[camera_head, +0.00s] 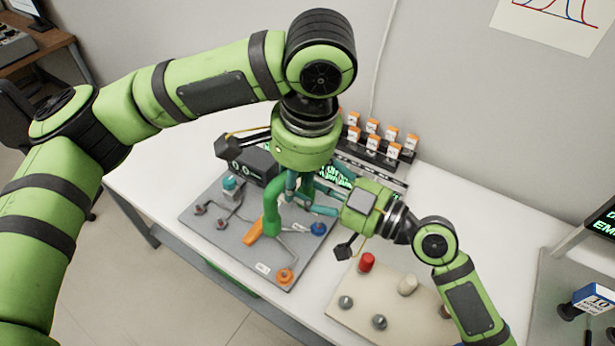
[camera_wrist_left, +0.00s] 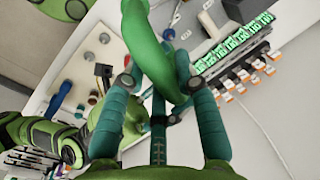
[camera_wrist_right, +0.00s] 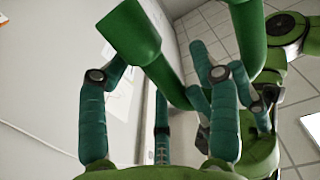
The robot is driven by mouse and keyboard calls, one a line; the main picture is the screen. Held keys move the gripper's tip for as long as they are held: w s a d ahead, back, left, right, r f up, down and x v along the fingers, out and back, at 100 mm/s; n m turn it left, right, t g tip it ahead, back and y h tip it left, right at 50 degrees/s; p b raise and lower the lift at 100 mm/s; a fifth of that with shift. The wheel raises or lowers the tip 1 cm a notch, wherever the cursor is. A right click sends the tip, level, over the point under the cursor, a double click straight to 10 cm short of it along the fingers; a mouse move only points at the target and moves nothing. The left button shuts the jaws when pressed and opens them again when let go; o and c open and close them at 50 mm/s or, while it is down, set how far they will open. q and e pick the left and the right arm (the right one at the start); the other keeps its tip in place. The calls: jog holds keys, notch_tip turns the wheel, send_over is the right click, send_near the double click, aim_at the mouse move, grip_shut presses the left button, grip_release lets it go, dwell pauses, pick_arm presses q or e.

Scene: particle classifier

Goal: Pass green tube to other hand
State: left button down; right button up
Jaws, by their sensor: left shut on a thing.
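The bent green tube (camera_head: 272,212) hangs above the grey board in the head view, with a wider end at its bottom. My left gripper (camera_head: 298,192) points down and is shut on it; the left wrist view shows the tube (camera_wrist_left: 168,65) between the left fingers. My right gripper (camera_head: 312,203) comes in from the right, close to the left fingers. In the right wrist view the tube (camera_wrist_right: 165,75) crosses between the widely spread right fingers (camera_wrist_right: 158,72), with its wide end at the upper left. Contact with the right fingers cannot be told.
A grey board (camera_head: 205,235) with knobs and an orange piece (camera_head: 254,232) lies below the grippers. A beige board (camera_head: 345,318) with a red cylinder (camera_head: 367,262) lies to the right. A rack with orange-capped items (camera_head: 390,133) stands behind. The grippers are crowded together.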

pick_arm(q)
jog(key=shift+d, duration=0.2)
pick_arm(e)
jog(key=shift+a+f, duration=0.1)
jog(key=shift+a, duration=0.2)
jog(key=shift+s+a, duration=0.1)
grip_shut()
pick_arm(q)
jog(key=c, duration=0.9)
grip_release()
pick_arm(e)
jog(key=shift+r, duration=0.2)
pick_arm(q)
jog(key=shift+o, duration=0.2)
jog(key=shift+a, duration=0.1)
pick_arm(e)
jog(key=shift+f, duration=0.1)
pick_arm(q)
jog(key=shift+r, duration=0.15)
